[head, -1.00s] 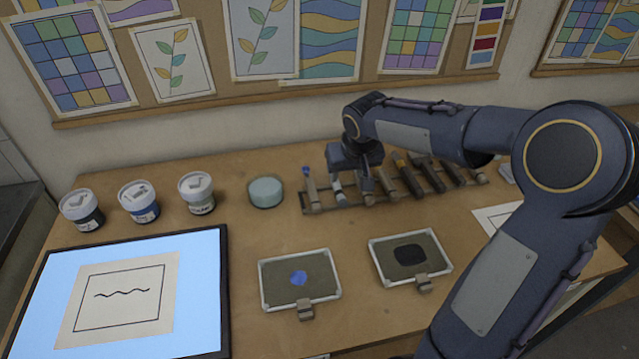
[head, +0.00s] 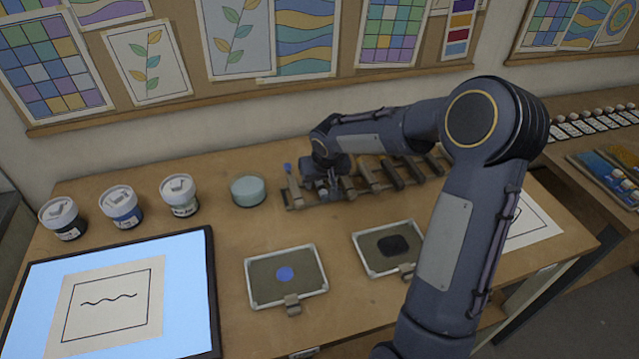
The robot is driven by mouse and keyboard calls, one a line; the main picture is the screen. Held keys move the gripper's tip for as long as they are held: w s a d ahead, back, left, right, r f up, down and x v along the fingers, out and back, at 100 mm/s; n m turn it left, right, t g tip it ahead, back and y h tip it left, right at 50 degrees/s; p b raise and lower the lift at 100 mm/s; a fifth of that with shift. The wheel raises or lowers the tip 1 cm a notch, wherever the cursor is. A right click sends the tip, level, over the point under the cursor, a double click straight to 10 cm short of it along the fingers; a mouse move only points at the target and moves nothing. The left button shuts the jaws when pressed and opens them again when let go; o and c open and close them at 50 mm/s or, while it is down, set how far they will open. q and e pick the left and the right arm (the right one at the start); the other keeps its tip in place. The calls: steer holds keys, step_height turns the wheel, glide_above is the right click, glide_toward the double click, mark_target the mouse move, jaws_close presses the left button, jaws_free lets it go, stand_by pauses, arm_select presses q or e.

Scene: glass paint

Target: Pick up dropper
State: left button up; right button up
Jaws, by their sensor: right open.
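A wooden rack (head: 352,195) at the back of the table holds a row of several tools. The leftmost tool (head: 294,186) has a blue top and a pale body, and it may be the dropper; I cannot tell for sure. My right gripper (head: 328,190) is open and points down at the left part of the rack, just right of the blue-topped tool. Its fingers are small and dark against the tools, so I cannot tell whether they touch one. My left gripper is not in view.
Several lidded paint jars (head: 121,206) and a round pale green container (head: 248,190) stand left of the rack. A lit panel (head: 190,262) with a drawing lies front left. One tray (head: 259,299) holds blue paint, another (head: 370,262) black.

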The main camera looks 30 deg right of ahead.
steer(key=shift+f+b, duration=0.25)
steer(key=shift+b, duration=0.15)
stand_by(0.5)
jaws_close()
